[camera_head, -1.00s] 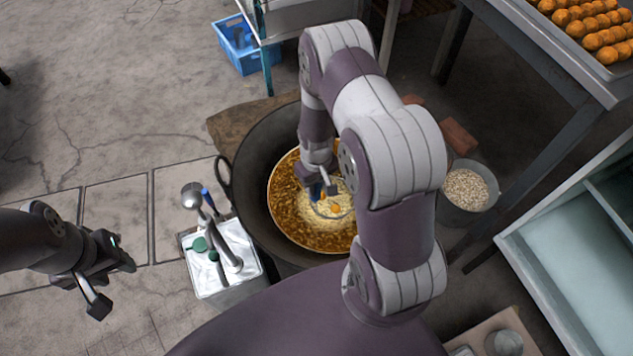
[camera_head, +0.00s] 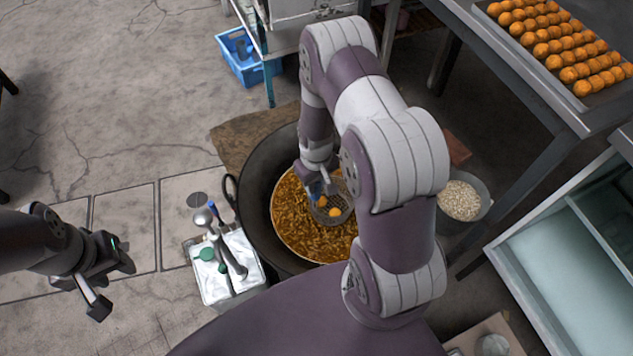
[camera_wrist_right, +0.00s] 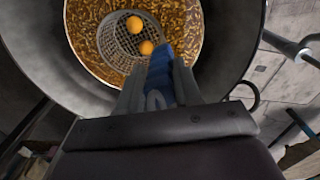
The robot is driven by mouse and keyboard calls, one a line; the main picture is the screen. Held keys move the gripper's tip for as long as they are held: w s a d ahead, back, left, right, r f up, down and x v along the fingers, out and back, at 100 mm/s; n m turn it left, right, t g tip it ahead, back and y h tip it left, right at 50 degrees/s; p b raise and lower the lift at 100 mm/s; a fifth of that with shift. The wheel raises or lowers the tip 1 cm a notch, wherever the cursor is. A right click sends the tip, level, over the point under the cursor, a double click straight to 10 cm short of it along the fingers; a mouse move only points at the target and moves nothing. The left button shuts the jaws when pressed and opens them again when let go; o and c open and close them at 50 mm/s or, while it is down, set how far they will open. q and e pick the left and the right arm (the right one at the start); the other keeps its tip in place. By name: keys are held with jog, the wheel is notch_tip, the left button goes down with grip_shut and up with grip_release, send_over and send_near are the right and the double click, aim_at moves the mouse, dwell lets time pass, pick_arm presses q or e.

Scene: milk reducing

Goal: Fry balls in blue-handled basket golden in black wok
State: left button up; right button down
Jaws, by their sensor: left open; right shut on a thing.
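The black wok (camera_head: 254,186) stands below my right arm and holds brown-gold bubbling oil (camera_head: 300,238). My right gripper (camera_head: 318,186) is shut on the blue handle of the basket; the handle also shows in the right wrist view (camera_wrist_right: 160,82). The round wire basket (camera_wrist_right: 118,44) is over the oil inside the wok. Two orange balls (camera_wrist_right: 140,36) lie in it; I cannot tell how deep the basket sits. My left gripper (camera_head: 112,282) is open and empty, left of the wok above the floor.
A metal container (camera_head: 232,272) with a ladle and green-topped items stands left of the wok. A tray of orange balls (camera_head: 585,88) is on a table at upper right. A bucket of pale pieces (camera_head: 462,200) stands right of the wok. A blue crate (camera_head: 246,62) is behind.

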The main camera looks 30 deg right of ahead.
notch_tip(320, 180, up, 9)
jog(key=p, duration=0.7)
jog(key=shift+r, duration=0.1)
dwell(1.2)
notch_tip(320, 180, up, 4)
jog(key=p, duration=0.4)
jog(key=shift+r, duration=0.15)
